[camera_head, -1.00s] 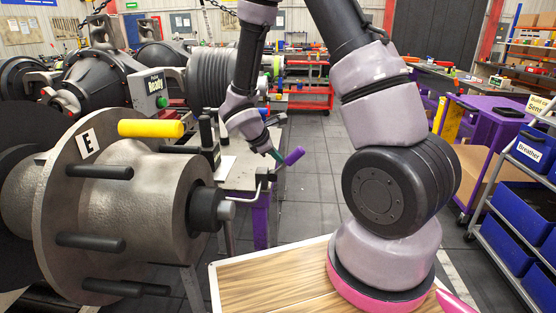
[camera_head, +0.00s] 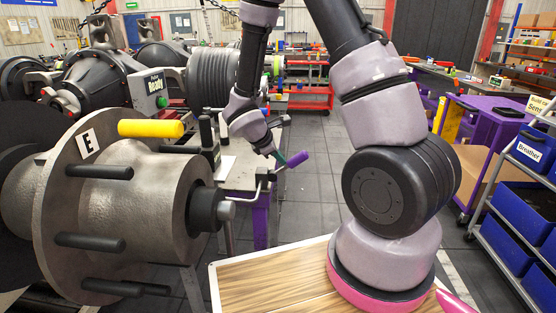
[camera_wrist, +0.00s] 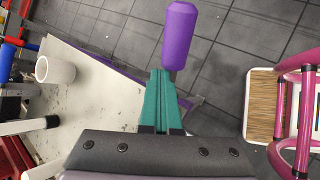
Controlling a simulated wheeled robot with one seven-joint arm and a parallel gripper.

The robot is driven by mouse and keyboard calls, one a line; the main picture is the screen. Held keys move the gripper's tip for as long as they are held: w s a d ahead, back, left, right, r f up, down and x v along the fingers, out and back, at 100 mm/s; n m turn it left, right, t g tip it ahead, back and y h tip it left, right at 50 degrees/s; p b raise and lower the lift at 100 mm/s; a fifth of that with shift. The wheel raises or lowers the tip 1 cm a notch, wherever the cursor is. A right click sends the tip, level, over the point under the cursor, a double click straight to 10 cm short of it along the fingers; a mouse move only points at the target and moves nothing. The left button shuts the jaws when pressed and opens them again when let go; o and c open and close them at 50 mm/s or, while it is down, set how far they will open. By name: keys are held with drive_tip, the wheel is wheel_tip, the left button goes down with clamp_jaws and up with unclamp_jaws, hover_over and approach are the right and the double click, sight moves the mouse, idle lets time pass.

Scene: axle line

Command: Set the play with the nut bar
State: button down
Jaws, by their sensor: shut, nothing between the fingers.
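A grey bent bar with a purple grip (camera_head: 292,161), which looks like the nut bar, reaches from the shaft end (camera_head: 207,209) of the hub marked E (camera_head: 125,190) towards the right. The grip also shows just beyond my fingertips in the wrist view (camera_wrist: 180,35). My gripper (camera_head: 279,157) has teal fingers close beside the grip. In the wrist view the fingers (camera_wrist: 165,72) are shut together with nothing between them. They overlap the lower end of the grip in the picture; I cannot tell whether they touch it.
A pale bench (camera_wrist: 95,100) with a white cup (camera_wrist: 55,69) lies beside the gripper. A yellow cylinder (camera_head: 151,128) sits above the hub flange, and dark studs stick out of it. A green-buttoned box (camera_head: 149,88) stands behind. Blue bins (camera_head: 524,215) stand far right. The floor (camera_head: 310,190) between is clear.

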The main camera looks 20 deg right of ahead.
idle(0.4)
drive_tip(key=shift+w+a+r, duration=0.25)
drive_tip(key=shift+a+r, duration=0.15)
drive_tip(key=shift+a, duration=0.2)
drive_tip(key=shift+w+a+r, duration=0.25)
drive_tip(key=shift+a+r, duration=0.1)
drive_tip(key=shift+a, duration=0.25)
drive_tip(key=shift+w+a+r, duration=0.25)
drive_tip(key=shift+a+r, duration=0.15)
drive_tip(key=shift+a, duration=0.2)
drive_tip(key=shift+w+a+r, duration=0.3)
drive_tip(key=shift+a+r, duration=0.1)
drive_tip(key=shift+a, duration=0.3)
drive_tip(key=shift+w+a+r, duration=0.25)
drive_tip(key=shift+a+r, duration=0.2)
drive_tip(key=shift+a, duration=0.2)
drive_tip(key=shift+w+a+r, duration=0.3)
drive_tip(key=shift+a+r, duration=0.1)
drive_tip(key=shift+a, duration=0.3)
